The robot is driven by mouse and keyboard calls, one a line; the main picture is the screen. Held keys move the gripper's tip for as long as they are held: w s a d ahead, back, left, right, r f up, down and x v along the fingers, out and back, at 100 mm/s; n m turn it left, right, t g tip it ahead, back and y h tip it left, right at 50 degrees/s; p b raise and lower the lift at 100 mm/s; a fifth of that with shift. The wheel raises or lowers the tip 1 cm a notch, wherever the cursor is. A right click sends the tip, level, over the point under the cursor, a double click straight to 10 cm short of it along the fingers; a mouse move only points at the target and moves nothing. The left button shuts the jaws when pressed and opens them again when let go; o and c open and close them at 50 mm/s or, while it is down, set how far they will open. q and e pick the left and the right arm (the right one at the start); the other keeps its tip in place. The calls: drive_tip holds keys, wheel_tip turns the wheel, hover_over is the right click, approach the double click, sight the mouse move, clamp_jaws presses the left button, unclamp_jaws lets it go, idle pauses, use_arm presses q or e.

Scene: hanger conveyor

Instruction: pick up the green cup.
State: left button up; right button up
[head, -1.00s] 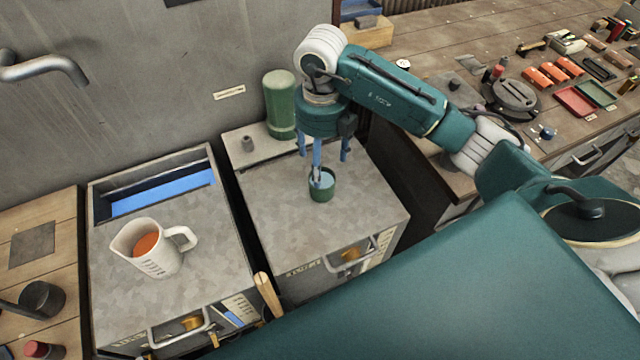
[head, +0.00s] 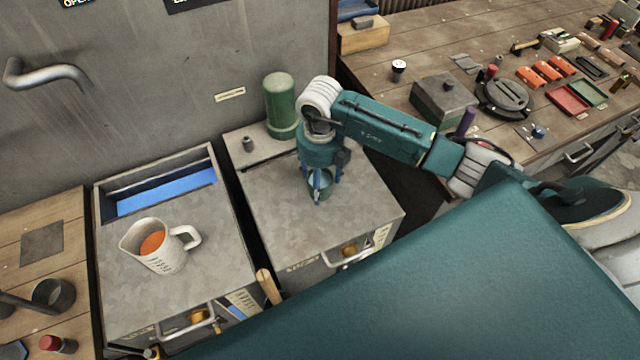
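The green cup (head: 325,194) stands on the grey top of the right-hand metal cabinet (head: 362,217). My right gripper (head: 319,191) points straight down over it, with its blue fingers low at the cup. One finger passes in front of the cup, and the gripper body hides much of the rim. I cannot tell whether the fingers press on the cup or stand apart from it. My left gripper is not in view.
A green cylinder (head: 281,105) stands behind the gripper, near a small grey knob (head: 247,144). A white jug (head: 160,250) with orange contents stands on the left cabinet (head: 215,270). A workbench (head: 400,45) with tools lies at the right.

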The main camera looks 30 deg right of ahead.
drive_tip(key=shift+r, duration=0.1)
drive_tip(key=c, duration=0.9)
drive_tip(key=shift+r, duration=0.1)
drive_tip(key=shift+c, duration=0.2)
